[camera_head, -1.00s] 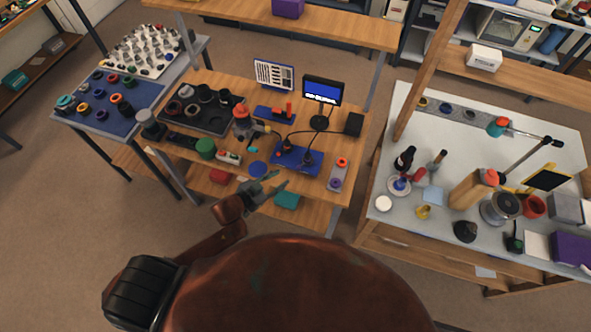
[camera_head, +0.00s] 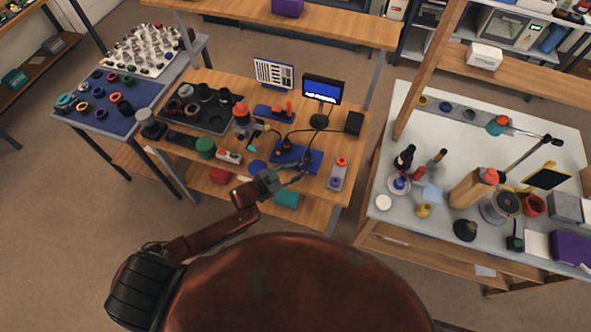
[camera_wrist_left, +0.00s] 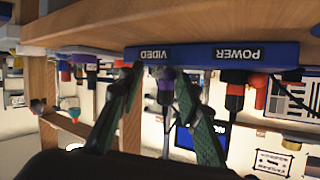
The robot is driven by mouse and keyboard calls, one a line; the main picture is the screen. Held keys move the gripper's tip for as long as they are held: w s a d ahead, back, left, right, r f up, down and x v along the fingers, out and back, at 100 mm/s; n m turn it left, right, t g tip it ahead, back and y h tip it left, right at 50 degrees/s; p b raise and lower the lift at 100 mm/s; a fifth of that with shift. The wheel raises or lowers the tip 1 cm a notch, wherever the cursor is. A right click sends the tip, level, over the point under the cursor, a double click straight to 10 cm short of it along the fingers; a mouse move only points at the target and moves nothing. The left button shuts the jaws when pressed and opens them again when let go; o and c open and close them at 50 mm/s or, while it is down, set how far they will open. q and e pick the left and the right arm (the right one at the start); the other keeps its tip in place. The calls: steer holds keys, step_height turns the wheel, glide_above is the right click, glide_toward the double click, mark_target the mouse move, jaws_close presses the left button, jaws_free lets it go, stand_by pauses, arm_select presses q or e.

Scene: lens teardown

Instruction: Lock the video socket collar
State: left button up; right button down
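The blue socket block (camera_head: 313,155) lies near the front edge of the wooden bench. In the left wrist view, which is upside down, the block (camera_wrist_left: 200,55) carries VIDEO and POWER labels. A purple collar (camera_wrist_left: 166,78) on a dark plug is at the VIDEO label. A black and red plug (camera_wrist_left: 235,90) is at the POWER label. My left gripper (camera_head: 298,177) is at the block's front. In the wrist view its two green fingers (camera_wrist_left: 160,78) stand apart, one on each side of the purple collar; contact is not clear. My right gripper is not in view.
A small monitor (camera_head: 322,89) stands behind the block, with black cables running near it. A grey strip with red and purple parts (camera_head: 338,174) lies to the right. A green cylinder (camera_head: 205,147) and a dark tray (camera_head: 215,126) are to the left.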

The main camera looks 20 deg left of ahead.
arm_select(q)
steer(key=shift+c, duration=0.2)
jaws_close()
stand_by(0.4)
steer(key=shift+w+a+m+g+h, duration=0.25)
steer(key=shift+m+g+h, duration=0.15)
steer(key=shift+m+h, duration=0.25)
steer(key=shift+w+a+m+g+h+b, duration=0.25)
steer(key=shift+a+m+g+h+b, duration=0.25)
steer(key=shift+m+g+h+b, duration=0.25)
steer(key=shift+c, duration=0.2)
jaws_free()
steer(key=shift+o, duration=0.4)
